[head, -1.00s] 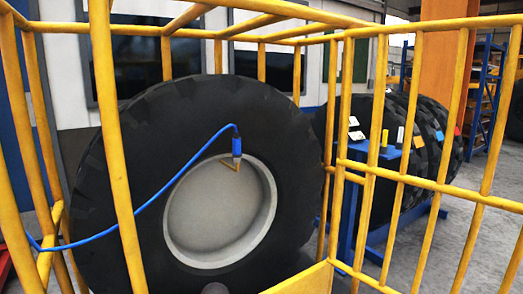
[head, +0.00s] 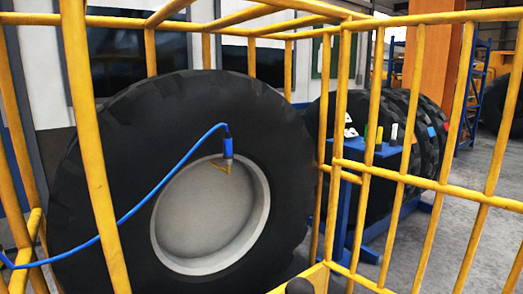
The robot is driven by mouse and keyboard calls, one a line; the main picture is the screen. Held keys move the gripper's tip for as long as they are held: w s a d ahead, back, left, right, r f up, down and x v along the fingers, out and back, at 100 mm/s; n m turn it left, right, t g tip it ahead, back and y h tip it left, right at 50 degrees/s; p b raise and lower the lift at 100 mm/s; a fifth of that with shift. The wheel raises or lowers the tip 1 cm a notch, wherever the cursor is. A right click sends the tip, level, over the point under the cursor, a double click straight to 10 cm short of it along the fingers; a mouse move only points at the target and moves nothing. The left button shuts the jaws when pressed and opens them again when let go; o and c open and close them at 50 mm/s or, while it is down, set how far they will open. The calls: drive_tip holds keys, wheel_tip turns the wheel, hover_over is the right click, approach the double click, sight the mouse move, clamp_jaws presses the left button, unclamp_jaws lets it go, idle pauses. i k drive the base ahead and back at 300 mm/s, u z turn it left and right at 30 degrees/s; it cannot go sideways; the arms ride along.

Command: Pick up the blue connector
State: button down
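I cannot tell whether the connector touches the wheel. My gripper is not in this view.
At the right, a blue stand (head: 385,150) holds several small coloured items, with more tyres (head: 425,125) behind. Grey floor (head: 480,195) is open at the far right.

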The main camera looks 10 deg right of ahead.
sight(228, 155)
drive_tip(key=z, duration=0.8)
drive_tip(key=k, duration=1.5)
drive_tip(key=u, duration=0.8)
drive_tip(key=i, duration=1.7)
drive_tip(key=z, duration=0.05)
